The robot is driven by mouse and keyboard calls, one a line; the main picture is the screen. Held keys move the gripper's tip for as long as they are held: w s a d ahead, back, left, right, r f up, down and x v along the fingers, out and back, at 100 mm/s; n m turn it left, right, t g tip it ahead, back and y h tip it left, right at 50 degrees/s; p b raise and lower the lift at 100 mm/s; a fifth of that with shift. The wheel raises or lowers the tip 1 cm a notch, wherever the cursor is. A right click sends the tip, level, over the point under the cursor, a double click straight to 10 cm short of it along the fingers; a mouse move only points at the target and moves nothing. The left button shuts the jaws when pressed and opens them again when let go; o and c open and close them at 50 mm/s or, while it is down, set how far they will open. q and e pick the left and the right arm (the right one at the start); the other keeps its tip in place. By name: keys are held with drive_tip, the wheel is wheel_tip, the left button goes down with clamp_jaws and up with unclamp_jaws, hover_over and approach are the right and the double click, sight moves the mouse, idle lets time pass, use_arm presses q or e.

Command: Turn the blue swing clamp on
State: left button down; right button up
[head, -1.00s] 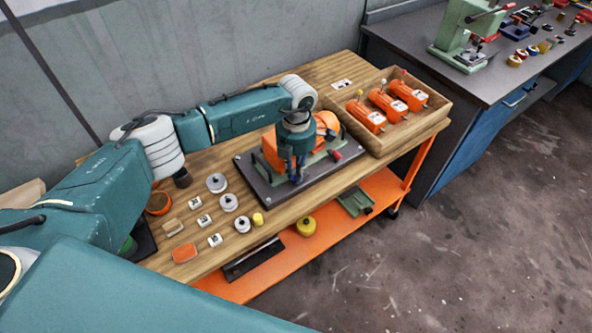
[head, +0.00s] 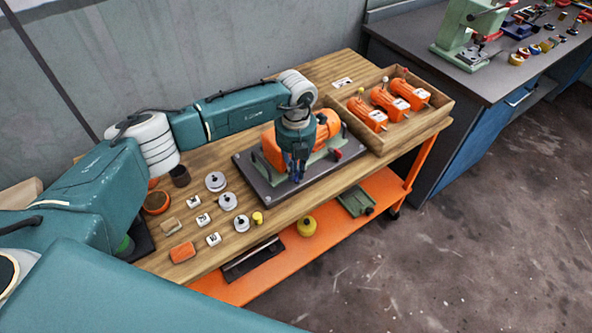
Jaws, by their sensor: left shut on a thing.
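A dark base plate (head: 258,187) with an orange machine (head: 327,124) on it lies on the wooden bench. My left gripper (head: 296,172) points down over the front part of the plate, beside the orange machine. Its fingers are shut on a small blue part, the blue swing clamp (head: 297,178), which is mostly hidden between and behind them. A red-tipped part (head: 337,153) shows on the plate to the right of the gripper. My right gripper does not show.
A wooden crate (head: 440,113) with several orange motors stands right of the plate. Grey discs (head: 215,181), small white blocks (head: 204,219) and a yellow piece (head: 257,217) lie on the bench (head: 185,258) left of it. An orange shelf (head: 340,222) is below.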

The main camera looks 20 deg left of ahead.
use_arm(q)
drive_tip(key=n, duration=0.5)
drive_tip(key=shift+s+n, duration=0.1)
drive_tip(key=shift+n, duration=0.2)
drive_tip(key=n, duration=0.4)
drive_tip(key=shift+d+n, duration=0.1)
drive_tip(key=shift+n, duration=0.3)
drive_tip(key=c, duration=1.7)
unclamp_jaws()
drive_tip(key=shift+c, duration=0.2)
wheel_tip(320, 180, up, 12)
